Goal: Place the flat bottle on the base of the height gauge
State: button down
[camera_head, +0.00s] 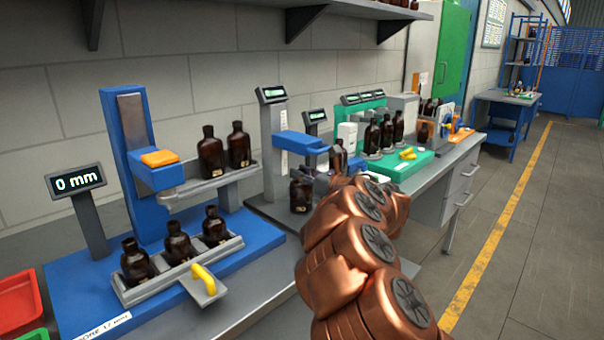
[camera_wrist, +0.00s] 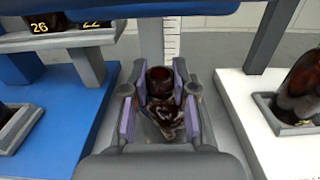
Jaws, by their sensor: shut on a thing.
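A dark amber bottle (camera_head: 301,196) is between the fingers of my gripper (camera_head: 318,180). The wrist view shows its round neck and glossy shoulder (camera_wrist: 160,82) between the purple-lined fingers, which are shut on it. The height gauge is the grey stand with a ruler-marked column (camera_head: 276,150) and a blue arm (camera_head: 300,142) on it. The bottle is over or on its grey base (camera_head: 262,208), in front of the column. I cannot tell whether its bottom touches the base. My copper-coloured arm hides part of the area to the right.
A blue station (camera_head: 128,130) with a "0 mm" display (camera_head: 76,181) stands at left, with bottles on its shelf and in its front tray (camera_head: 180,272). A white station (camera_wrist: 236,100) with a tray and bottle is close on the right. A green station (camera_head: 410,165) is beyond.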

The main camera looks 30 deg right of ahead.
jog(key=shift+f+b, duration=0.25)
jog(key=shift+b, duration=0.1)
jog(key=c, duration=0.9)
grip_release()
jog(key=shift+r, duration=0.2)
jog(key=shift+s+p, duration=0.15)
jog(key=shift+p, duration=0.2)
jog(key=b+v, duration=0.1)
jog(key=v, duration=1)
jog(key=shift+s+d+b, duration=0.2)
jog(key=shift+s+b, duration=0.15)
jog(key=shift+b, duration=0.05)
